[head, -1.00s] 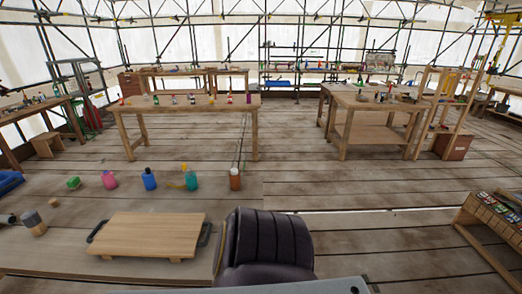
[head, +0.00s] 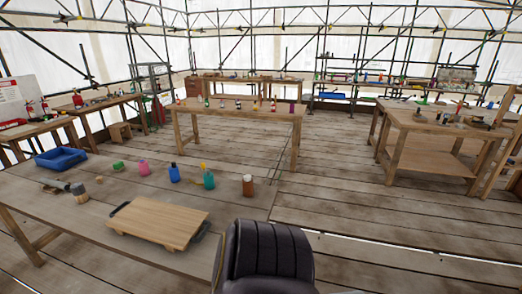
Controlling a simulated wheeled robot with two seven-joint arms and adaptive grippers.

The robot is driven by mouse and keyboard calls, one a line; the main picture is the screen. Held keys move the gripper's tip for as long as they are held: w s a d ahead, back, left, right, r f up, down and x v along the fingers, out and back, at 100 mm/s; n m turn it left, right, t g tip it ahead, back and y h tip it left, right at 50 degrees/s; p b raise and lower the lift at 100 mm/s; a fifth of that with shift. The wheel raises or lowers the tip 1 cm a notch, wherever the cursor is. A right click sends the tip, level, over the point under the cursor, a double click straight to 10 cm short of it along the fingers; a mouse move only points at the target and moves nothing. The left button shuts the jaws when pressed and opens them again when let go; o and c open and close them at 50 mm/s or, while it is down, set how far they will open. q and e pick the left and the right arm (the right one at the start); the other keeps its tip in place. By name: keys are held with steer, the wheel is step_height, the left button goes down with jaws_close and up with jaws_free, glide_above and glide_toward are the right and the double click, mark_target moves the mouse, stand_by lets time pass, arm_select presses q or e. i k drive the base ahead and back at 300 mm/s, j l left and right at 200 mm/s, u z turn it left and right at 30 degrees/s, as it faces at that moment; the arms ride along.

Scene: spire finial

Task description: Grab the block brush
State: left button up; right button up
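I cannot make out a block brush for certain. On the near table (head: 60,220), a small cylinder with a grey top and wooden lower part (head: 79,192) stands at the left, with a small dark item (head: 56,188) beside it. Either is too small to name surely. A small wooden piece (head: 99,180) lies to their right. Neither of my grippers is in view.
Other tables, including a long one (head: 240,113), stand behind; plank floor lies open between.

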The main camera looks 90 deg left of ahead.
mark_target(119, 165)
steer(key=i+u, duration=0.65)
steer(key=u, duration=0.15)
steer(key=i+u, duration=0.75)
steer(key=i+j+u, duration=0.1)
steer(key=i+u, duration=0.45)
steer(key=i+l+u, duration=0.1)
steer(key=i+u, duration=0.25)
steer(key=i, duration=1.15)
steer(key=i+l+u, duration=0.15)
steer(key=i+u, duration=0.15)
steer(key=i, duration=0.45)
steer(key=i+u, duration=1.5)
steer(key=k+l, duration=0.05)
